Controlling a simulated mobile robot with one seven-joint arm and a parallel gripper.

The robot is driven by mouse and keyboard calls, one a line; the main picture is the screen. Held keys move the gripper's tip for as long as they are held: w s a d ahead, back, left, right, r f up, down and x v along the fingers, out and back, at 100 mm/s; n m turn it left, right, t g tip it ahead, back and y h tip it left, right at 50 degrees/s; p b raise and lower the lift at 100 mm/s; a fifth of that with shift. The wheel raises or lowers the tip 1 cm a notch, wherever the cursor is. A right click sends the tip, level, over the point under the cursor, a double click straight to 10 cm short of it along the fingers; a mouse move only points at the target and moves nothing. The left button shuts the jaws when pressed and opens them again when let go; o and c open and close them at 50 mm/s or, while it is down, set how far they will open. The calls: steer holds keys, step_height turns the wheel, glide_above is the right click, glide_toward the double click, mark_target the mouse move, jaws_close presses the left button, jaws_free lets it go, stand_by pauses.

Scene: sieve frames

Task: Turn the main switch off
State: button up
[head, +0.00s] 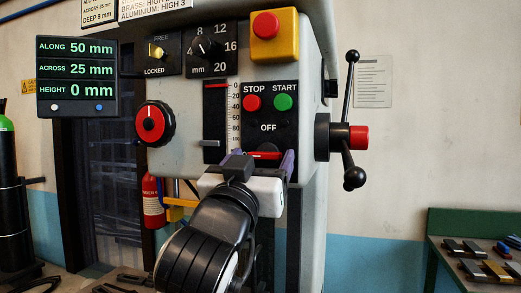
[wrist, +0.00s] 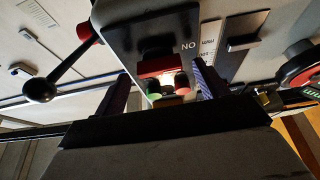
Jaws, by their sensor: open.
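The main switch has a red bar handle (head: 265,154) on a black round base, low on the black control plate (head: 288,120). The bar lies level, with the OFF label above it; an ON label shows beside it in the wrist view, where the red handle (wrist: 168,66) is also seen. My gripper (head: 260,165) is open in front of the switch and hides its lower part. In the wrist view the fingers of my gripper (wrist: 165,88) stand apart on either side of the handle. I cannot tell whether they touch it.
A red STOP button (head: 252,103) and green START button (head: 283,102) sit just above the switch. A slider (head: 211,143) and a red-black knob (head: 152,123) are to the left. A black-balled lever (head: 350,130) sticks out at the right.

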steer(key=shift+w+d+r, duration=0.1)
steer(key=shift+w, duration=0.2)
steer(key=c, duration=1)
